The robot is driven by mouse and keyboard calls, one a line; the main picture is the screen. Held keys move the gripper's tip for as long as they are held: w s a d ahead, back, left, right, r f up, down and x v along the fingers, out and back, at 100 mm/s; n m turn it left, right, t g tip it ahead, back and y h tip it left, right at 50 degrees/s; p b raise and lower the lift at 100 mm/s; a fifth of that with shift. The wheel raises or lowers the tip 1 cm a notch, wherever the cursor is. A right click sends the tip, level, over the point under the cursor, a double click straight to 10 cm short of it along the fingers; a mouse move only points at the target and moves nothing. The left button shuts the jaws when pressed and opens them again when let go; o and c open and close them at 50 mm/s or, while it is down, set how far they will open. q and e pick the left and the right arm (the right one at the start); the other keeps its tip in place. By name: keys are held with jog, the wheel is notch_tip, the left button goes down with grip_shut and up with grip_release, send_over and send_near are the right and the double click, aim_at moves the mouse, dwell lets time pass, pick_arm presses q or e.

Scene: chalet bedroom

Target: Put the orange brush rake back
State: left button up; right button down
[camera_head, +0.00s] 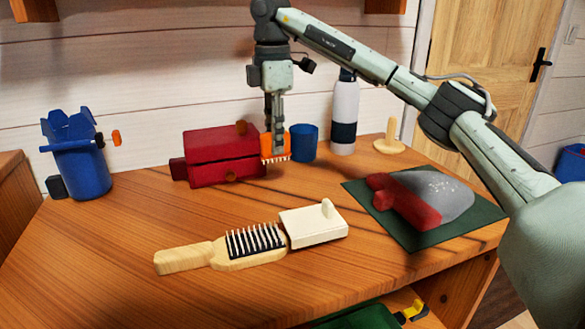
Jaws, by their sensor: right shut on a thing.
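The orange brush rake (274,146) is a small orange block with a row of pale teeth along its lower edge. My right gripper (275,132) comes down from above and is shut on it. The rake hangs at the right end of the red box, in front of and left of a blue cup. I cannot tell whether its teeth touch the table. My left gripper is not in view.
On the wooden table (120,240) stand a blue container (82,165), the red box (215,158), the blue cup (304,142) and a white bottle (344,115). A wooden hairbrush (190,258), a cream block (313,226) and a green mat (480,212) lie nearer.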

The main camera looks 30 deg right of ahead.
jog(key=d+f, duration=0.2)
jog(key=d, duration=0.1)
jog(key=d+f, duration=0.1)
jog(key=d, duration=0.1)
notch_tip(320, 180, down, 4)
jog(key=shift+d+r, duration=0.15)
jog(key=shift+r, duration=0.05)
jog(key=shift+f, duration=0.3)
jog(key=shift+r, duration=0.1)
jog(key=shift+f, duration=0.25)
jog(key=c, duration=1.3)
grip_release()
jog(key=shift+c, duration=0.2)
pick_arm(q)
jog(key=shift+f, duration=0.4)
pick_arm(e)
jog(key=shift+r, duration=0.1)
